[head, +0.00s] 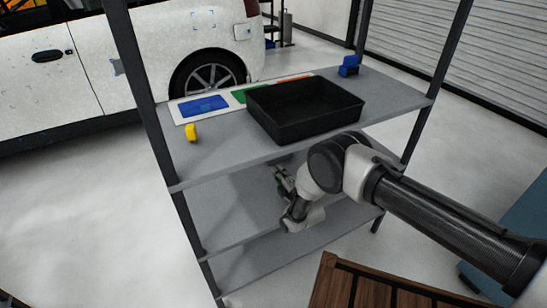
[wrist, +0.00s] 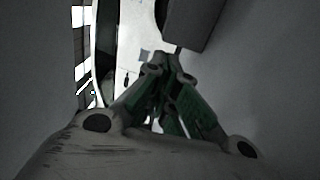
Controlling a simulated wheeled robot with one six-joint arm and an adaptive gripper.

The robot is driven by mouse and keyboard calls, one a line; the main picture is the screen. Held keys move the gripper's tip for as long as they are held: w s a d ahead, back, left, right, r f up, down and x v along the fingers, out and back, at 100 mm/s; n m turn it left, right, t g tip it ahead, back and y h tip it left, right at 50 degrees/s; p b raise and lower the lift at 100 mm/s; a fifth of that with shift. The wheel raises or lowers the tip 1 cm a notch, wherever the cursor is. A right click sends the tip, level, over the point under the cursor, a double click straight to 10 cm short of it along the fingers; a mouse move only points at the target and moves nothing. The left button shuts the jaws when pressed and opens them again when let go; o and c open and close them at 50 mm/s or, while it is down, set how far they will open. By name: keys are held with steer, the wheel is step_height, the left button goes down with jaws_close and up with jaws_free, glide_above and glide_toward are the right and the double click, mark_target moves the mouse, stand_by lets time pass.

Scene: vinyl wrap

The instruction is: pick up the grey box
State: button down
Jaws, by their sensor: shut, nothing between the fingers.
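A grey block-like shape (wrist: 196,22), which looks like the grey box, is at the top of the wrist view, just beyond my fingertips; its upper part is cut off by the frame. I cannot make out a grey box in the head view. My gripper (wrist: 168,72) is shut and empty, its fingers close together just below the block in the wrist view. In the head view my gripper (head: 281,180) is under the top shelf board, over the middle board, partly hidden by my arm.
The top shelf (head: 220,150) bears a black tray (head: 305,110), a yellow object (head: 191,132), a blue object (head: 349,66) and a coloured mat (head: 203,105). Shelf posts (head: 150,110) stand at the corners. A wooden slatted piece (head: 335,285) is at the front, a white car (head: 90,75) behind.

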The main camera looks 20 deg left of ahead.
steer(key=x, duration=0.5)
steer(key=shift+w+a, duration=0.25)
steer(key=shift+w+d, duration=0.1)
steer(key=shift+w, duration=1.75)
steer(key=shift+w, duration=0.1)
